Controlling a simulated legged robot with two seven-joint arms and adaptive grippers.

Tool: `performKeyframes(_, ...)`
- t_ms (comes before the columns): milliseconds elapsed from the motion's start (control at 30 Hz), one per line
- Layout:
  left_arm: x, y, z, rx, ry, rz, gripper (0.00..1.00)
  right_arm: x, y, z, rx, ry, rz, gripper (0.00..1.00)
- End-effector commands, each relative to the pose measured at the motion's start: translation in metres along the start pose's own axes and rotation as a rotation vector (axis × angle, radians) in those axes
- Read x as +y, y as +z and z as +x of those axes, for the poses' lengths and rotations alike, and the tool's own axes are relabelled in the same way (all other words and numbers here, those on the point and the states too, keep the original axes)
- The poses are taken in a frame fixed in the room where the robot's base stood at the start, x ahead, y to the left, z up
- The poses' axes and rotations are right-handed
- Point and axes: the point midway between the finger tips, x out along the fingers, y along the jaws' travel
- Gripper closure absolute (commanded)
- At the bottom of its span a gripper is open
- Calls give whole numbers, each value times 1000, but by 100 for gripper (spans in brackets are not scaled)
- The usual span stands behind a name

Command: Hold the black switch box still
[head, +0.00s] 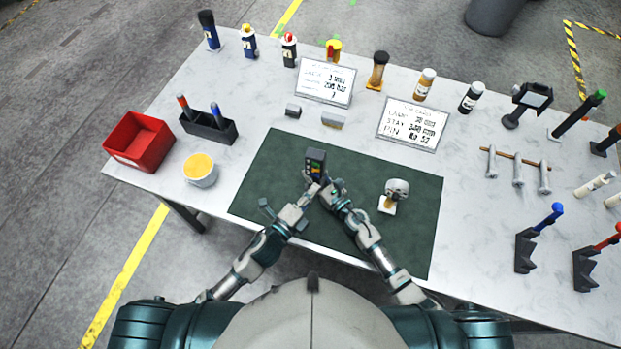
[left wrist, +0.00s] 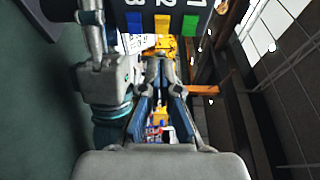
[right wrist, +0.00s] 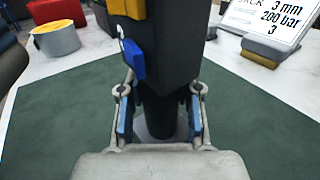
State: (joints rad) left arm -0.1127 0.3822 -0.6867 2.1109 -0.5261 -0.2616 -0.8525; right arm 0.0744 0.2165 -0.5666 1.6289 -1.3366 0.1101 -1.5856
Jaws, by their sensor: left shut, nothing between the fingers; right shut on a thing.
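The black switch box (head: 316,160) stands upright over the green mat near the middle of the table. In the left wrist view the box (left wrist: 178,8) shows numbers above green, yellow and blue switches. My right gripper (head: 331,186) is shut on the round dark stem under the box; the right wrist view shows this stem (right wrist: 160,115) between its fingers, with the blue switch (right wrist: 131,60) above. My left gripper (head: 312,189) is shut and empty, close in front of the box's lower part. In the left wrist view its fingers (left wrist: 163,75) are just below the switches.
The green mat (head: 400,240) also bears a small round-headed stamp-like object (head: 395,192). A red bin (head: 139,140), a yellow-topped cup (head: 201,169) and a dark pen holder (head: 210,128) stand left. Two cards (head: 326,81) (head: 412,123) stand behind the mat. Racks with tools line the right.

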Motion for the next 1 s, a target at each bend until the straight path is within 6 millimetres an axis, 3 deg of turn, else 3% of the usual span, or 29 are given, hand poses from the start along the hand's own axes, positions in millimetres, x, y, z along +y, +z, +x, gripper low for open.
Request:
performKeyframes(300,0,27,25,0,0,-1,100,3,-3,-1,4,4,1,100)
performKeyframes(1000,0,32,31,65,-4,0,100,2,-3,-1,5,4,2,100)
